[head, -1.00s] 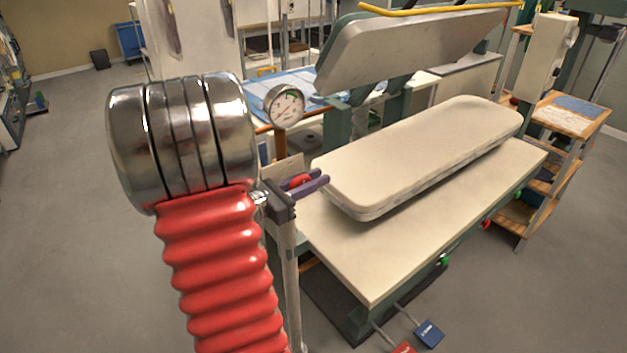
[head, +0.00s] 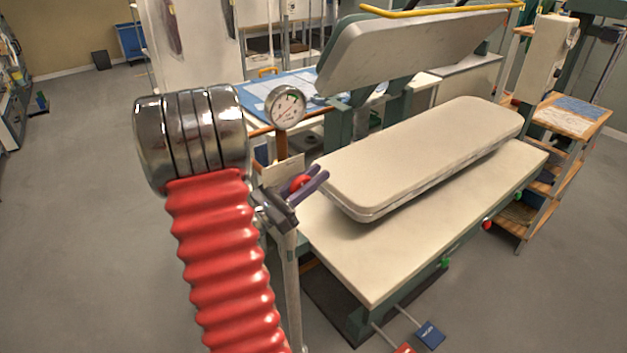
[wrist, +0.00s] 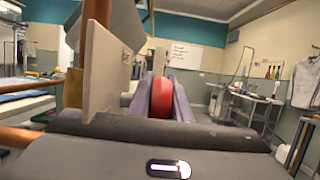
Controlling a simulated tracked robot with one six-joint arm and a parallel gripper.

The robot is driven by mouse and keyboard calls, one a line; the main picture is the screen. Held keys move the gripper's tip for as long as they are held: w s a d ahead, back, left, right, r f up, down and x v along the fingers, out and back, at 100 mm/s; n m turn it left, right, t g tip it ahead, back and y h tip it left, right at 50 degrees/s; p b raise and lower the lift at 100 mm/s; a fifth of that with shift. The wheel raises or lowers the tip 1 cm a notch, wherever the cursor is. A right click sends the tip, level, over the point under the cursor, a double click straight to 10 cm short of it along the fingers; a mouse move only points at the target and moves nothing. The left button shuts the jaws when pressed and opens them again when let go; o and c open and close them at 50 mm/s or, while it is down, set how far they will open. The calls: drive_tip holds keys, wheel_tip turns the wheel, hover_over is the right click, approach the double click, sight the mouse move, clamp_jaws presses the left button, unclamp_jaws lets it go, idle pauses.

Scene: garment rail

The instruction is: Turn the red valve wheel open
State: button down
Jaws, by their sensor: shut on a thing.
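The red valve wheel (head: 301,182) sits on the copper pipework at the left end of the press, mostly hidden in the head view by my gripper (head: 314,183). In the wrist view the wheel (wrist: 161,97) is seen edge-on between the two purple fingers of my gripper (wrist: 162,90). The fingers are shut on the wheel's rim, one on each side. In the head view the fingers are tilted, pointing up to the right. A pale tag plate (wrist: 103,70) stands just left of the fingers in the wrist view.
A round pressure gauge (head: 285,106) stands above the wheel. The padded press board (head: 420,150) and its table (head: 400,240) lie close to the right of my gripper. A wooden shelf trolley (head: 565,120) stands at the right. The floor at left is clear.

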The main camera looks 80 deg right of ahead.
drive_tip(key=shift+w+a+r+g+h, duration=0.15)
drive_tip(key=shift+r+g+h, duration=0.3)
drive_tip(key=shift+g+h, duration=0.4)
drive_tip(key=c, duration=1.6)
unclamp_jaws()
drive_tip(key=shift+r, duration=0.1)
drive_tip(key=shift+r, duration=4.85)
